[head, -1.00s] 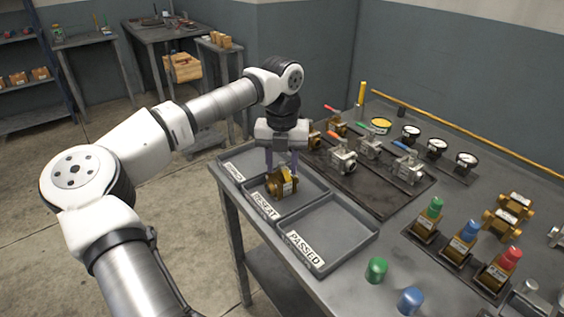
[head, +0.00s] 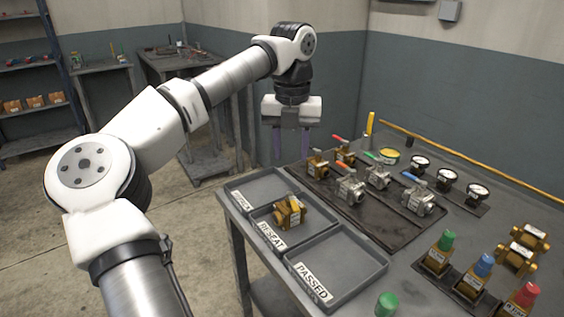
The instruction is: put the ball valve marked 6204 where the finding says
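A brass valve (head: 290,211) with a pale label sits in the middle tray (head: 262,214), marked RESEAT; the label is too small to read, so I cannot tell if it is 6204. My gripper (head: 292,146) hangs above and behind the trays, fingers pointing down and spread apart, with nothing between them. It is clear of the valve. The tray marked PASSED (head: 352,292) is empty, and so is the far-left tray (head: 243,186), whose label is hard to read. No written finding is legible.
Several lever-handled valves (head: 351,187) stand on a dark mat (head: 373,226) right of the trays. Gauges (head: 446,179) stand behind them. Brass units with green, blue and red caps (head: 484,264) stand at front right. A loose green cap (head: 387,305) is near the front edge.

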